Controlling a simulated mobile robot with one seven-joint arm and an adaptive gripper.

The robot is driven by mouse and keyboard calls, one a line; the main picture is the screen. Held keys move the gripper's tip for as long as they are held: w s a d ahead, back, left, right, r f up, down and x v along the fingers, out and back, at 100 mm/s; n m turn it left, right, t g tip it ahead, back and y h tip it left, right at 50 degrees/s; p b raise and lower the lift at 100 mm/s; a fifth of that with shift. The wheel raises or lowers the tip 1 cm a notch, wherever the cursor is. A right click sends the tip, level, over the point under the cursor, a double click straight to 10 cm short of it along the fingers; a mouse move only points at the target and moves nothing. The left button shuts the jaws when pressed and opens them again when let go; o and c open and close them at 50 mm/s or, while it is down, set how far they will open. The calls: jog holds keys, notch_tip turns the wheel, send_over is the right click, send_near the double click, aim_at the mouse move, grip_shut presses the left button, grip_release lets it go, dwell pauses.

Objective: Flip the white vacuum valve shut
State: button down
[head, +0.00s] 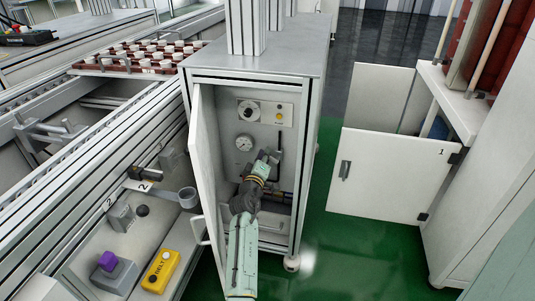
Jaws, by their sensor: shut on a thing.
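My gripper (268,158) reaches into the open grey cabinet (250,78) and is shut at the lower end of a dark vertical pipe (281,139). The white vacuum valve is mostly hidden by the fingers, so its lever angle cannot be told.
The cabinet door (205,165) stands open close to the left of my arm. A yellow control box (160,270) and a purple-topped button box (113,270) are at lower left. An open white door (385,175) is at right, with green floor between.

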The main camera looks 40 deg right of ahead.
jog(key=n, duration=0.2)
jog(key=f+n, duration=0.1)
jog(key=n, duration=0.1)
jog(key=f+n, duration=0.1)
jog(key=n, duration=0.1)
jog(key=shift+w+a+f, duration=0.1)
jog(key=shift+w+a, duration=0.05)
jog(key=shift+w, duration=0.1)
dwell(0.4)
jog(key=c, duration=1.6)
grip_release()
jog(key=shift+f, duration=0.1)
notch_tip(320, 180, up, 10)
jog(key=shift+r, duration=0.1)
